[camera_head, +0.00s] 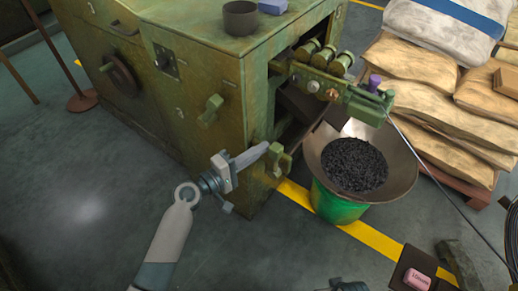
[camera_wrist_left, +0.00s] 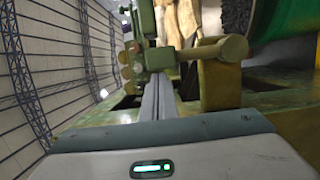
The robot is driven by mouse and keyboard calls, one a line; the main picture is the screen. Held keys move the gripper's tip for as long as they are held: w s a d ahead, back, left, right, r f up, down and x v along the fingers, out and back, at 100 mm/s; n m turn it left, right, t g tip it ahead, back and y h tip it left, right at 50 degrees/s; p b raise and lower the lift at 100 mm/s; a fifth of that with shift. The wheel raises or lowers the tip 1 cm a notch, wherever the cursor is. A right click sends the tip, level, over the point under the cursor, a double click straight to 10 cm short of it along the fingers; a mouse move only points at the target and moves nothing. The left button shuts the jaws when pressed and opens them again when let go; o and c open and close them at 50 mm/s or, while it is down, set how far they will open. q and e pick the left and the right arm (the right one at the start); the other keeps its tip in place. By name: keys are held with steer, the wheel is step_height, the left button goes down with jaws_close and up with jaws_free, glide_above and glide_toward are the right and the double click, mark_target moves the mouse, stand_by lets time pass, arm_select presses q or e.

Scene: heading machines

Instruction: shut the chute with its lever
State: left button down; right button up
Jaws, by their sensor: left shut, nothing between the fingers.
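The green machine (camera_head: 205,75) has a chute (camera_head: 305,103) at its right side, above a wide metal pan (camera_head: 402,172) of small dark pieces. A green lever (camera_head: 280,160) stands out low on the machine's near corner. In the left wrist view the lever (camera_wrist_left: 215,50) shows as a bar with a rounded end. My left gripper (camera_head: 263,149) is shut and empty, its fingertips right beside the lever; I cannot tell whether they touch. The shut fingers also show in the left wrist view (camera_wrist_left: 156,98). A part of what seems my right gripper (camera_head: 345,286) shows at the bottom edge, fingers hidden.
A second green handle (camera_head: 211,110) sits on the machine's front, and a handwheel (camera_head: 118,75) further left. A green bucket (camera_head: 338,207) stands under the pan. Sacks (camera_head: 435,105) are stacked on a pallet at right. The floor at left front is clear.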

arm_select(q)
steer(key=shift+s+d+r, duration=0.1)
steer(key=shift+d, duration=0.05)
